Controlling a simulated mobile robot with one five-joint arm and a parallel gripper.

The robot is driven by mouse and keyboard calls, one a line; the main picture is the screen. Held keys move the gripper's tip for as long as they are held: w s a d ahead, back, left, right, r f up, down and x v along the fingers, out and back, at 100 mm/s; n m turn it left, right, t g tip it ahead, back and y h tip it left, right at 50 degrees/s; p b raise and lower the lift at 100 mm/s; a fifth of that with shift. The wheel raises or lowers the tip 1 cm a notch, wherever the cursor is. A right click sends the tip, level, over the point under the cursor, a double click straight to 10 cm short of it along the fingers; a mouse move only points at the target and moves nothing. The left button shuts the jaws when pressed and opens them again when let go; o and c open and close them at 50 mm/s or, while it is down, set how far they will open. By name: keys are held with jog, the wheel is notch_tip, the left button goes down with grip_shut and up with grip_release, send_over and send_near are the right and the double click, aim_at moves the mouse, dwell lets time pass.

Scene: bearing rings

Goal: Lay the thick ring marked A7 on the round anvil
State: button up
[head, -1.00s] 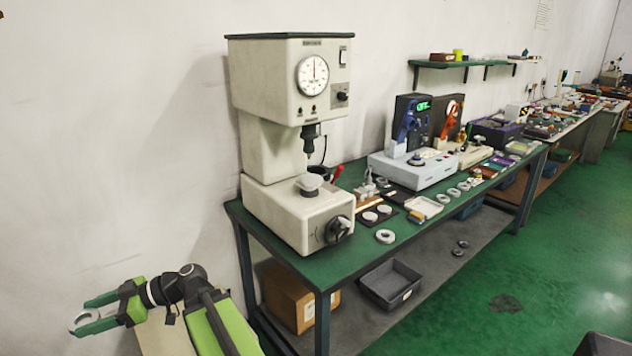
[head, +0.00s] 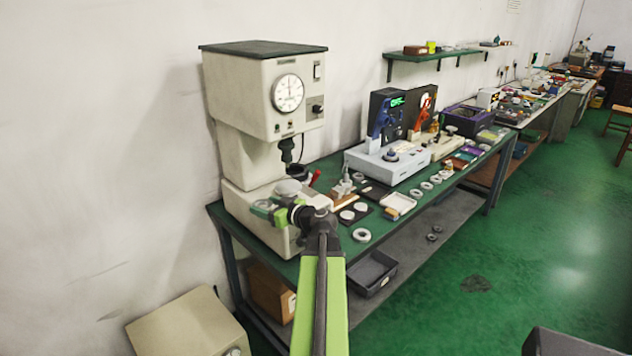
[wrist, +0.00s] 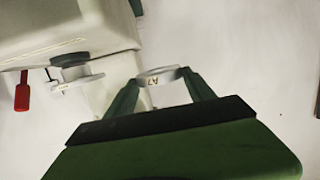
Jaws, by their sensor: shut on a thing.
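My gripper (wrist: 160,78) is shut on the thick pale ring marked A7 (wrist: 158,73), with its green fingers on either side; the mark reads upside down in the wrist view. In the head view my gripper (head: 262,209) is in front of the cream press, low and left of the round anvil (head: 288,187); the ring is hard to make out there. The anvil is a light grey round top on the press base, under the dark spindle. A pale disc-like top on a dark grey part (wrist: 76,81), probably the anvil, is left of the held ring in the wrist view, apart from it.
The press (head: 262,95) overhangs the anvil. A red lever (head: 314,178) stands close to its right. Several loose rings, a white tray (head: 398,205) and instruments fill the bench to the right. A cream box (head: 190,325) is on the floor at lower left.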

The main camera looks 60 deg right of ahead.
aim_at(296, 187)
jog(key=s+d+r+m+g+h+p, duration=0.1)
jog(key=s+d+r+m+h, duration=0.1)
jog(key=s+d, duration=0.4)
jog(key=s+d+r+m+g+h+p, duration=0.1)
jog(key=s+d+r+m+h, duration=0.15)
jog(key=s+d, duration=0.35)
jog(key=shift+n, duration=0.45)
jog(key=shift+w+d+f+b, duration=0.5)
jog(key=shift+w+f, duration=0.15)
jog(key=shift+w, duration=1.15)
jog(key=shift+w+d+f+b, duration=0.35)
jog(key=shift+w+d+f, duration=0.25)
jog(key=shift+w, duration=1.2)
jog(key=shift+w+d+f+b, duration=0.45)
jog(key=shift+w+f, duration=0.2)
jog(key=shift+w, duration=1.15)
jog(key=shift+s, duration=0.3)
jog(key=shift+a+f, duration=0.1)
jog(key=shift+f, duration=0.1)
jog(key=shift+f+b, duration=0.3)
jog(key=shift+b, duration=0.2)
jog(key=o, duration=1.9)
